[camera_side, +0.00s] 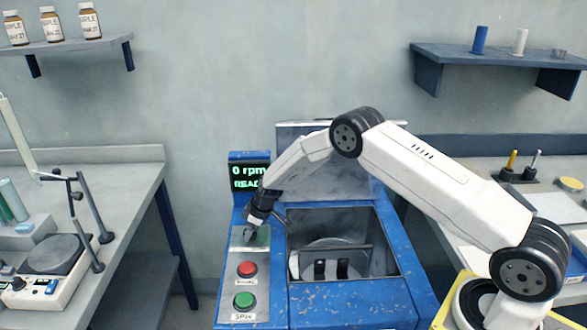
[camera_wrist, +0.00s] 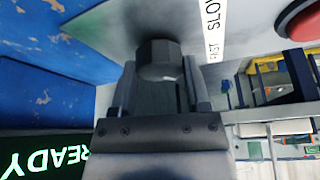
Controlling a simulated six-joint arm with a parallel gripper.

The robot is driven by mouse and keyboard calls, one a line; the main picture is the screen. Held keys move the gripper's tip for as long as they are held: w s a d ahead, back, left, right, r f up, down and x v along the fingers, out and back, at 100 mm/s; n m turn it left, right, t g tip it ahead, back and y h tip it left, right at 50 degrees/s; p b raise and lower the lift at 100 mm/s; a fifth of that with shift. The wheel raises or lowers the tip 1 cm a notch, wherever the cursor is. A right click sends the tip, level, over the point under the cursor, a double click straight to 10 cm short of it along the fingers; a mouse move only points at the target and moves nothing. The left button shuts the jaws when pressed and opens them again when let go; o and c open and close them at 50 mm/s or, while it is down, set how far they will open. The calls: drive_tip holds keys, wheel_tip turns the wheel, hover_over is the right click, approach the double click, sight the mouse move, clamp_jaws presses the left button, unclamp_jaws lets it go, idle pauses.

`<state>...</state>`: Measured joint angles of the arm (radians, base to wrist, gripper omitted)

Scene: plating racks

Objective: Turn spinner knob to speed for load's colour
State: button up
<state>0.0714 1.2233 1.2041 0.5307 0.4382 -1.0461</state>
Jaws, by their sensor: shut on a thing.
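My gripper (camera_side: 254,220) reaches down to the control panel on the left of the blue spinner (camera_side: 358,301). In the wrist view my gripper (camera_wrist: 160,85) has its fingers on both sides of a grey faceted knob (camera_wrist: 160,58) and is shut on it. A white label (camera_wrist: 213,30) beside the knob reads FAST and SLO, the rest cut off. The knob's pointer and setting cannot be made out. Dark, black-looking pieces (camera_side: 342,267) sit in the spinner's open basket.
Below the knob are a red button (camera_side: 247,269) and a green button (camera_side: 244,300) labelled SPIN. The spinner's lid (camera_side: 300,140) stands raised behind the opening. A bench with a hotplate (camera_side: 54,254) is at left; another bench with yellow and grey items is at right.

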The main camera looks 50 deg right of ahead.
drive_tip(key=shift+a+m+h, duration=0.1)
drive_tip(key=shift+m+h, duration=0.2)
drive_tip(key=shift+m, duration=0.5)
drive_tip(key=shift+m+t, duration=0.3)
drive_tip(key=o, duration=1.3)
drive_tip(key=shift+r, duration=0.1)
drive_tip(key=v, duration=0.7)
drive_tip(key=shift+s+r, duration=0.1)
drive_tip(key=shift+r, duration=0.25)
